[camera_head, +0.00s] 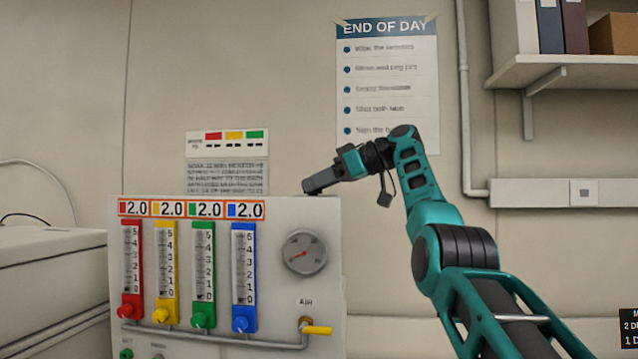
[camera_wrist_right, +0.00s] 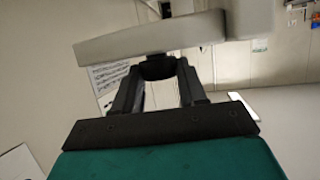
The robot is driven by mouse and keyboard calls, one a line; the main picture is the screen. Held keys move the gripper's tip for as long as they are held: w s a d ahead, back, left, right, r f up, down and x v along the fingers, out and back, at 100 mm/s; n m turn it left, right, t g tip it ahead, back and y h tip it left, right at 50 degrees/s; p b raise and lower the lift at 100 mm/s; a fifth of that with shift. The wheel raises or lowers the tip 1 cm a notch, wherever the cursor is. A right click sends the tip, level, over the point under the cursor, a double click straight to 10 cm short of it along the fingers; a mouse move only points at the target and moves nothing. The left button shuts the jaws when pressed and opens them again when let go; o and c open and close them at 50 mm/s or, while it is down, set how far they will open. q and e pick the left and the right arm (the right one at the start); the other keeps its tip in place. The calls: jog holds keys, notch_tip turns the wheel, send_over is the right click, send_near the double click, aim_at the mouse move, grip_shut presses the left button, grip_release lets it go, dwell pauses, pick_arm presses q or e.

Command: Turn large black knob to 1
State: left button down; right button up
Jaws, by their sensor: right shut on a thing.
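My right gripper (camera_head: 318,184) reaches in from the right in the head view, with its fingertips at the top right corner of the panel box. In the right wrist view my right gripper (camera_wrist_right: 160,76) has its two fingers closed on the sides of a dark, rounded piece, the large black knob (camera_wrist_right: 160,67). The knob sits against a pale grey slab that looks like part of the box. The knob does not show in the head view, and no scale or number for it can be read. My left gripper is in neither view.
The light panel box (camera_head: 325,225) carries red, yellow, green and blue flow tubes with labels of 2.0, a round gauge (camera_head: 304,252) and a yellow AIR valve (camera_head: 317,330). A sign (camera_head: 227,177) stands behind it. A shelf (camera_head: 555,68) hangs upper right.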

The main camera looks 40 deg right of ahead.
jog(key=shift+r, duration=0.1)
jog(key=o, duration=1.1)
jog(key=shift+c, duration=0.2)
jog(key=v, duration=1.3)
